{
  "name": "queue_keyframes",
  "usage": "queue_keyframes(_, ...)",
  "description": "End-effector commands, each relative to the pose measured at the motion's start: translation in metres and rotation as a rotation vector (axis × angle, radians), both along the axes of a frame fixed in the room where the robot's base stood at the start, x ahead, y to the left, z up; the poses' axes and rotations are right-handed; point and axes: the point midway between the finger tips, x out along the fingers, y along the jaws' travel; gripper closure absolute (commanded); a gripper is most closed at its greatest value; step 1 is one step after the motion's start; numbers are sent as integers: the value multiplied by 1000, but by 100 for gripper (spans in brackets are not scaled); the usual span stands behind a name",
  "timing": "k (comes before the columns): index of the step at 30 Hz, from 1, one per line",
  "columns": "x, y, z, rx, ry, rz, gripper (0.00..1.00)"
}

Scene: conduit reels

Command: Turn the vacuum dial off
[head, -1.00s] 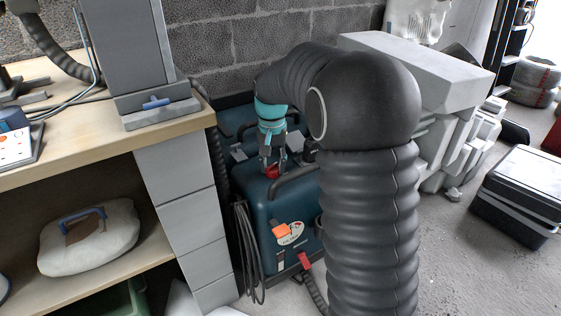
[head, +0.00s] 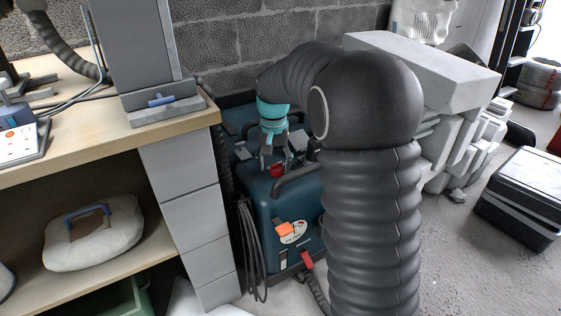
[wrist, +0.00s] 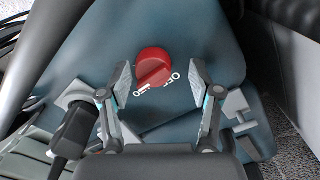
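The vacuum (head: 258,208) is a dark teal box on the floor beside the workbench. The dial's raised ridge runs diagonally, toward the lower left and upper right in the wrist view. In the head view the dial (head: 277,170) shows just under my gripper (head: 274,160). In the wrist view my gripper (wrist: 163,80) is open, with one finger on each side of the dial and a visible gap to each.
A black plug-like part (wrist: 75,130) lies left of the gripper in the wrist view. A black handle (head: 297,180) arches over the vacuum's top. The workbench (head: 105,140) stands close on the left, a pale block stack (head: 425,70) on the right.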

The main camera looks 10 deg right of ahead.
Motion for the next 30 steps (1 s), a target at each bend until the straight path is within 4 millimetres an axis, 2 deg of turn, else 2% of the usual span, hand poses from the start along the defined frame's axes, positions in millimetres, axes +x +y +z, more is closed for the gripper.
queue_keyframes(8, 1, -3, 10, -1, -4, -3, 36)
queue_keyframes(21, 4, -1, 91, 0, -4, -1, 36)
queue_keyframes(25, 4, -1, 108, -1, -2, -1, 36)
queue_keyframes(30, 4, -1, 119, 0, 0, -1, 36)
